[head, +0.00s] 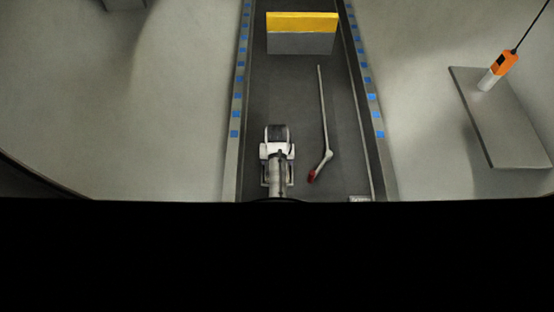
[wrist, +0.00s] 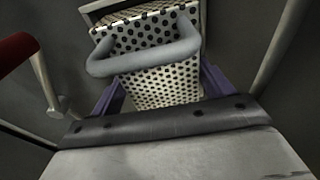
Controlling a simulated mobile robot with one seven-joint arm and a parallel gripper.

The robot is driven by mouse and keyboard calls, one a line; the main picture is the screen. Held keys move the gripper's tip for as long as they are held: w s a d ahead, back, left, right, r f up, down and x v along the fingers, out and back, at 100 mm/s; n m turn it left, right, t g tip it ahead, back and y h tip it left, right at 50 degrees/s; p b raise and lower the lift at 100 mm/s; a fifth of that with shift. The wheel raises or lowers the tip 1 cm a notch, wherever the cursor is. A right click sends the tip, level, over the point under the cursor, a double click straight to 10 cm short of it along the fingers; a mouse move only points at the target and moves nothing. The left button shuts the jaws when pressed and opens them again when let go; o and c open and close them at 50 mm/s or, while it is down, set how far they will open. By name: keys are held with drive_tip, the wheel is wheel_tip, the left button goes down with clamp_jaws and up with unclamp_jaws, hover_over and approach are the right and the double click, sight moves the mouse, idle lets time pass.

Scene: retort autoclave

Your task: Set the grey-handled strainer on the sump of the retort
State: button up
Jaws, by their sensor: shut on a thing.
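The strainer (wrist: 165,88) is a pale, box-like basket with black perforations, in the middle of the wrist view. Its grey loop handle (wrist: 140,60) crosses its near side. My gripper (wrist: 163,78) is shut on the strainer, with a purple finger at each side. A pale square rim (wrist: 88,8) shows behind the strainer's far end; I cannot tell whether the strainer rests in it or hangs above it. In the head view my arm reaches down into the dark channel of the retort (head: 290,90), and the strainer cannot be made out there.
A rod with a red end (head: 312,176) lies in the channel to the right of my arm. A yellow-topped grey block (head: 302,34) stands across the far end. Rails with blue squares (head: 237,95) edge the channel. An orange pendant (head: 504,63) hangs over a grey plate (head: 505,125) at right.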

drive_tip(key=o, duration=1.3)
